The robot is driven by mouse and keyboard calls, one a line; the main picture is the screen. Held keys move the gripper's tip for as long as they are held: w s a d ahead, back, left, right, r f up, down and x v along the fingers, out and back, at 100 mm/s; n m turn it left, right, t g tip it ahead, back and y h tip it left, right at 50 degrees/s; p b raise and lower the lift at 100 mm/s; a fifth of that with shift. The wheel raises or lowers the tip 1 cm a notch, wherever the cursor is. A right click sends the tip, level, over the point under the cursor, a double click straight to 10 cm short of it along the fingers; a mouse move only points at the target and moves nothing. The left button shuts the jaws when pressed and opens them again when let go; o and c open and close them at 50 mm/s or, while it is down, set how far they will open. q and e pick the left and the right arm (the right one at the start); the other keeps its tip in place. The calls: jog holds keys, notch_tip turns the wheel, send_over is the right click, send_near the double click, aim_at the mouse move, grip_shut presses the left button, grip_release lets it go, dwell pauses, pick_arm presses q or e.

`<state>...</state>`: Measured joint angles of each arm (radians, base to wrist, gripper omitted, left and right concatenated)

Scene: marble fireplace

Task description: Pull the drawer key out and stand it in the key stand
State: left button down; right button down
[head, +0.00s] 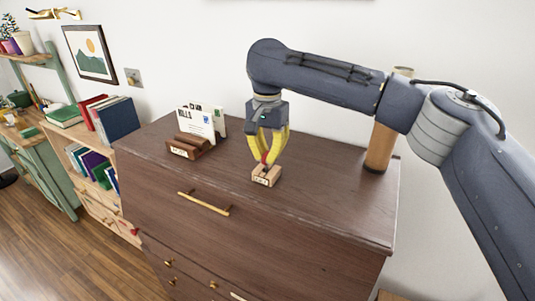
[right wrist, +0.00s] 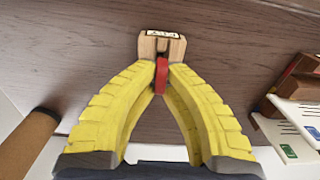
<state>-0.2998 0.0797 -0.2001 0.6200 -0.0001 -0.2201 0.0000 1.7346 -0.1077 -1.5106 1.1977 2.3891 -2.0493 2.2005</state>
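The key stand (head: 266,179) is a small light-wood block with a label, on top of the brown dresser (head: 335,205). It also shows in the right wrist view (right wrist: 150,44). My right gripper (head: 266,159) points down over the stand, its yellow fingertips closed in on the red head of the key (head: 264,158). The red key head also shows between the tips in the right wrist view (right wrist: 161,76). The key's lower part is hidden at the stand, so I cannot tell how deep it sits. My left gripper is not in view.
A wooden letter rack (head: 184,149) with envelopes (head: 197,123) stands on the dresser left of the gripper. A tall wooden cylinder (head: 379,147) stands at the back right. A brass handle (head: 203,204) is on the drawer front. The dresser top around the stand is clear.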

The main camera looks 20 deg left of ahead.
jog(key=shift+f, duration=0.35)
dwell(0.6)
jog(key=c, duration=1.5)
grip_release()
jog(key=shift+r, duration=0.1)
jog(key=shift+r, duration=4.4)
